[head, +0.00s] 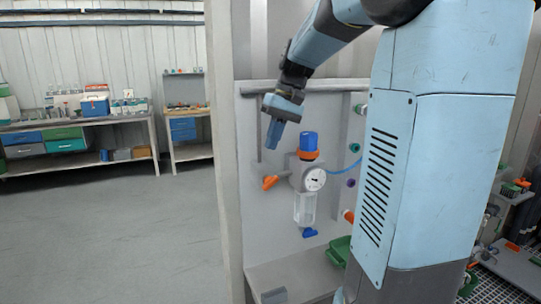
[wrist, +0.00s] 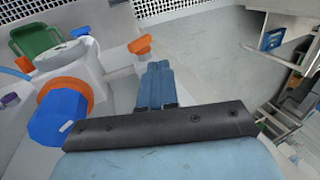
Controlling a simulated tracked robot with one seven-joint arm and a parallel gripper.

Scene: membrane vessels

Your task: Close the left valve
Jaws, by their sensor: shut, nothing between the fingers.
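The left valve has an orange handle (head: 270,182) on the left side of a grey regulator unit on the panel. It also shows in the wrist view (wrist: 141,45), just beyond my fingertips. The unit carries a blue knob (head: 308,141) with an orange ring, a round white gauge (head: 315,179), a clear bowl (head: 304,208) and a blue drain tap (head: 310,232). My gripper (head: 272,147) is shut and empty, pointing down above the orange handle and left of the blue knob. In the wrist view its blue fingers (wrist: 156,68) lie together, apparently apart from the handle.
The grey panel (head: 250,125) stands behind the unit, with a blue hose and purple and orange fittings to the right. A green bin (head: 339,250) sits below. Workbenches (head: 80,125) stand far left, beyond open floor.

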